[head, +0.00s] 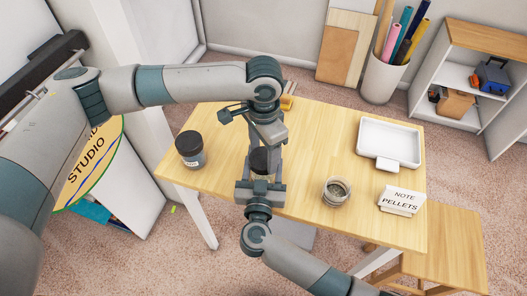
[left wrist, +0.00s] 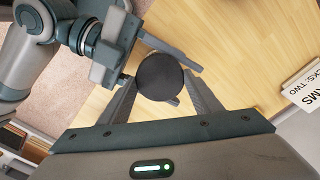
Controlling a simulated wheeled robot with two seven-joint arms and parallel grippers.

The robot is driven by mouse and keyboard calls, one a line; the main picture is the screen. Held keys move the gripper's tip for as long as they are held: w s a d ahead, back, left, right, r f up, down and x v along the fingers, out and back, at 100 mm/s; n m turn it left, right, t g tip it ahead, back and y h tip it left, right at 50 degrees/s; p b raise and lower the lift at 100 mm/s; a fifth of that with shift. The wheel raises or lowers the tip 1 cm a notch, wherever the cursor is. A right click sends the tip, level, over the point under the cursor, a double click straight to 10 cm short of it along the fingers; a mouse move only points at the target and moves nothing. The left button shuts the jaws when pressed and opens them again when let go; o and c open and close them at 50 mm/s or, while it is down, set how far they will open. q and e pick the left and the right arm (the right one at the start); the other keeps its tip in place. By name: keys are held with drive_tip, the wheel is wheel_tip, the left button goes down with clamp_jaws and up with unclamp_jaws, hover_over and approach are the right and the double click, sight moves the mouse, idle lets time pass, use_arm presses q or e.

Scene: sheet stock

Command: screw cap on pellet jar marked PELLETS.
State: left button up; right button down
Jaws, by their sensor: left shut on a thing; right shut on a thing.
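A round black cap (left wrist: 160,76) sits between the fingers of my left gripper (left wrist: 158,100) in the left wrist view. In the head view the dark cap (head: 261,161) shows between my two grippers, above the middle of the table. My left gripper (head: 262,150) reaches it from the far side and is shut on it. My right gripper (head: 260,175) reaches it from the near side, its fingers also shut around it. What lies under the cap is hidden. An open clear jar with pellets (head: 336,191) stands uncapped on the table, right of the grippers.
A black-capped jar (head: 190,148) stands at the table's left. Bare tabletop (head: 310,140) lies between grippers and tray.

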use_arm(q)
drive_tip(key=m, duration=2)
drive_tip(key=o, duration=1.2)
drive_tip(key=shift+r, duration=2.25)
